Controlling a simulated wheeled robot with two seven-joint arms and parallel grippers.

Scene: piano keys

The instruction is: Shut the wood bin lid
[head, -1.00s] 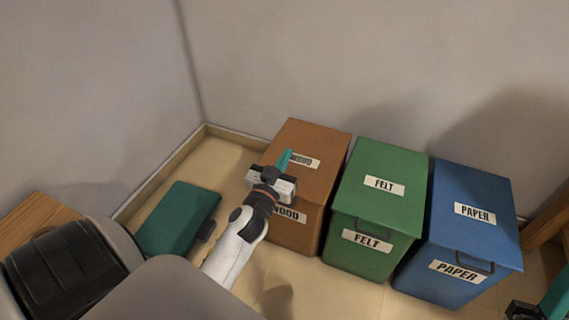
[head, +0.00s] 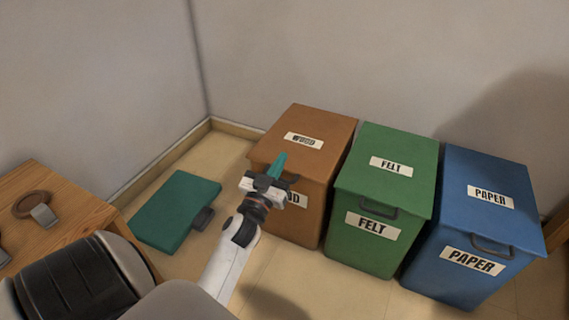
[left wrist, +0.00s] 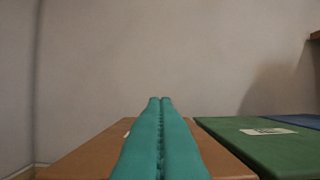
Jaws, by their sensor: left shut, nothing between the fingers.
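The brown wood bin (head: 310,213) stands on the floor, leftmost of three bins. Its lid (head: 325,127) lies flat on top and looks shut, with a WOOD label on it. My left gripper (head: 278,163) is shut and empty, in front of or above the lid's front left edge; I cannot tell whether it touches. It hides part of the lid's front edge and the front label. In the left wrist view the teal fingers (left wrist: 160,100) lie together, with the brown lid (left wrist: 85,160) low behind them. My right gripper is not in view now.
The green felt bin (head: 368,241) and blue paper bin (head: 450,265) stand to the right, lids down. A dark teal flat object (head: 175,210) lies on the floor at left. A wooden surface (head: 75,220) is at the left edge. Walls stand behind and left.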

